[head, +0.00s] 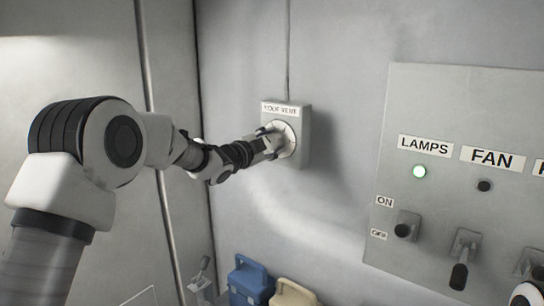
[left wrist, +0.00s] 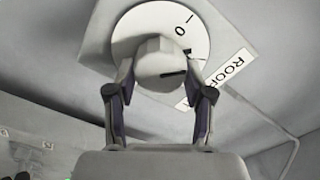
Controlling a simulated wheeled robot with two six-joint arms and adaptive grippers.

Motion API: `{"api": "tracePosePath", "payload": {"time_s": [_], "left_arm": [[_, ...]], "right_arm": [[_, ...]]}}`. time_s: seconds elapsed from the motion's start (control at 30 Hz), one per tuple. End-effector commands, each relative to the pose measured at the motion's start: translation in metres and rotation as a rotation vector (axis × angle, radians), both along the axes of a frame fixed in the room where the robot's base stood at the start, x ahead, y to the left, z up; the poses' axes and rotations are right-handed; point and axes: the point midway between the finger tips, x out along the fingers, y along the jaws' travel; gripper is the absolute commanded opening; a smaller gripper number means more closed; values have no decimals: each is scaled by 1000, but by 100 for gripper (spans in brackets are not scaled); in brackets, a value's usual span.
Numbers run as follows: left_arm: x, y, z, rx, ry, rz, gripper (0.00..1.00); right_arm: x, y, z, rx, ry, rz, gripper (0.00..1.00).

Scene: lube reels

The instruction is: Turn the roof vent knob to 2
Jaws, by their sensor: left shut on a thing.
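The roof vent box (head: 303,150) is on the wall, with a white round dial (head: 288,132) under its ROOF VENT label (head: 281,108). In the left wrist view the dial (left wrist: 140,20) shows a 0 and a short stroke near its upper right edge; other markings are hidden or hard to read. The pale round knob (left wrist: 155,58) at its centre has a dark pointer line directed right, toward my right-hand finger. My left gripper (head: 270,142) is shut on the knob, one finger on each side, also in the left wrist view (left wrist: 161,75). My right gripper is not in view.
A grey switch panel (head: 390,160) with LAMPS and FAN labels is on the wall at right. The green lamp (head: 419,171) is lit; levers (head: 459,276) stick out below. A blue container (head: 250,280) and a beige one (head: 292,294) stand below the box.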

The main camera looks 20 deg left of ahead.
Motion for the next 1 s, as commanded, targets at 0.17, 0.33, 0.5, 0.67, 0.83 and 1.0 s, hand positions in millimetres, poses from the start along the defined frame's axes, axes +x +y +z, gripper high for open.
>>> {"api": "tracePosePath", "payload": {"time_s": [0.17, 0.33, 0.5, 0.67, 0.83, 1.0], "left_arm": [[0, 0, -9, 154, -55, 2, 17], [0, 0, -9, 307, -111, 1, 17], [0, 0, -9, 458, -166, 1, 17], [0, 0, -8, 600, -219, 3, 17], [0, 0, -9, 752, -274, 4, 17], [0, 0, -8, 902, -329, 4, 17]], "right_arm": [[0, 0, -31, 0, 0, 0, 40], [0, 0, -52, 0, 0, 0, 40], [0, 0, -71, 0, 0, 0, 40], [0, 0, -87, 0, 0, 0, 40], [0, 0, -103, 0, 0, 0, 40], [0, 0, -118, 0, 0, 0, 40]]}}
